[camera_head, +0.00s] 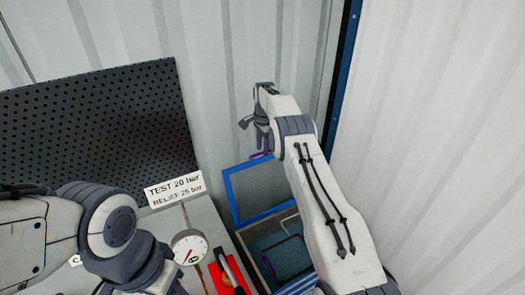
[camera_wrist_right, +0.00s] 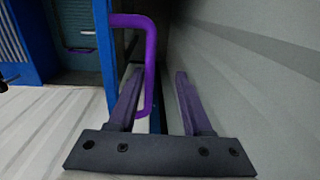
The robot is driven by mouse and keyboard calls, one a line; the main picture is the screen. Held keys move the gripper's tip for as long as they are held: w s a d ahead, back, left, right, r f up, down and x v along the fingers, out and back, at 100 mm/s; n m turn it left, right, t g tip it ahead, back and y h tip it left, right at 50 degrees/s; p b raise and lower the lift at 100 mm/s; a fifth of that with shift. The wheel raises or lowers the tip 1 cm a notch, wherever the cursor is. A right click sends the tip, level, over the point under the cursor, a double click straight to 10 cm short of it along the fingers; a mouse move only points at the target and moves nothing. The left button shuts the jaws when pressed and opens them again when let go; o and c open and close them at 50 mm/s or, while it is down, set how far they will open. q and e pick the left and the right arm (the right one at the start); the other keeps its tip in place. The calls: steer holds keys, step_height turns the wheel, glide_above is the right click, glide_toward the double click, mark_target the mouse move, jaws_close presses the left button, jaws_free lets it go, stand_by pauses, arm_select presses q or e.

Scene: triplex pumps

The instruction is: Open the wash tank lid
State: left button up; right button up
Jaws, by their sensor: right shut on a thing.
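The wash tank (camera_head: 245,250) is a blue-edged box at the lower middle of the head view, its mesh-like inside showing. Its blue-framed lid (camera_head: 228,195) stands raised at the back of the tank, near the wall. The purple lid handle (camera_head: 262,155) is at the lid's top edge and shows large in the right wrist view (camera_wrist_right: 151,60). My right gripper (camera_head: 252,128) is at the handle, shut on it, with the handle's bar between its fingers. My left arm comes in at the lower left; its gripper is mostly cut off by the lower edge.
A pressure gauge (camera_head: 188,247) and a red part with a dark handle (camera_head: 226,275) sit left of the tank. A sign (camera_head: 174,190) and a black perforated board (camera_head: 100,125) stand behind. Corrugated walls (camera_head: 440,130) close in behind and at the right.

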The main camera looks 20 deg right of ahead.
step_height(320, 180, up, 10)
steer(key=shift+s+f, duration=0.25)
stand_by(0.4)
